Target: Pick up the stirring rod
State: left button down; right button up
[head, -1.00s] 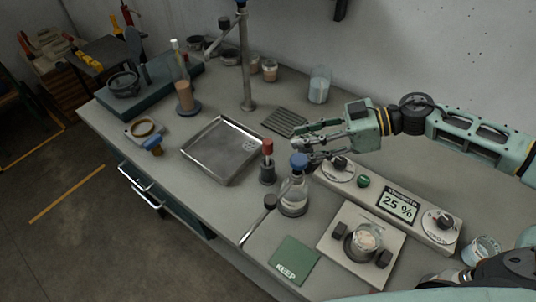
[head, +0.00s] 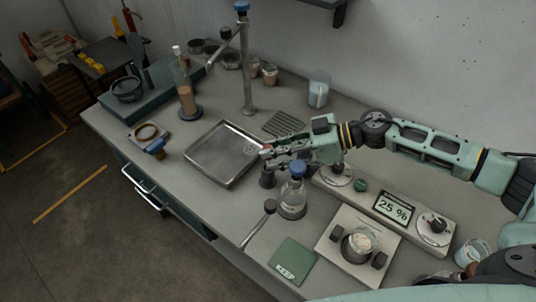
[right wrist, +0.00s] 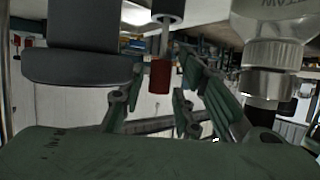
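The stirring rod appears to be the thin metal rod with a red handle, standing in a dark holder (head: 267,179) between the metal tray and the flask. My right gripper (head: 268,152) is at its top and covers most of the red handle in the head view. In the right wrist view, which looks inverted, the red handle (right wrist: 160,77) hangs from the metal shaft (right wrist: 164,42) between the fingers of my right gripper (right wrist: 158,98). The fingers look apart, with a gap beside the handle. My left gripper is not in view.
The metal tray (head: 222,154) lies to the left. A control box with a display (head: 393,207) and a balance-like plate (head: 325,247) are to the right.

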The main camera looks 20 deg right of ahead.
jog(key=c, duration=0.6)
jog(key=shift+r, duration=0.1)
jog(key=shift+c, duration=0.2)
